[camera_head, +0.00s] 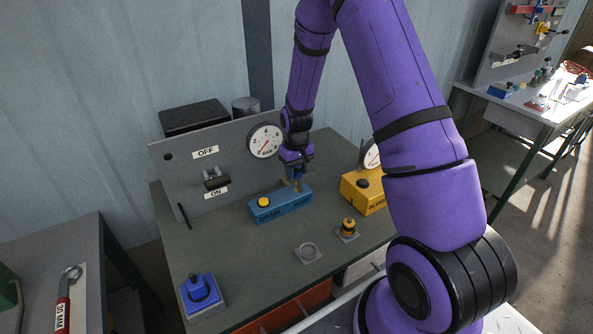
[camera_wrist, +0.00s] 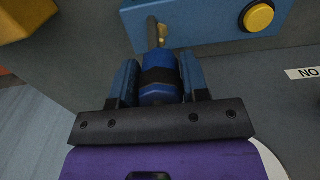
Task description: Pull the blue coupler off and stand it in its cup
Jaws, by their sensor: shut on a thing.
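My gripper (camera_head: 295,168) is shut on the blue coupler (camera_wrist: 157,72), a short blue cylinder with a black band, with one finger on each side. In the head view the coupler is small and partly hidden by the fingers. It is above the right end of the blue box (camera_head: 280,206), close to a brass stem (camera_wrist: 154,34). I cannot tell whether the coupler is still seated on that stem. An empty round grey cup (camera_head: 308,252) on a square base stands on the bench in front of the blue box.
A yellow box (camera_head: 362,192) stands right of the blue one. A yellow-and-black coupler (camera_head: 348,226) stands in another holder in front of it. A grey panel (camera_head: 190,180) with a switch and gauge rises behind. A blue piece with a dark knob (camera_head: 200,289) is at front left.

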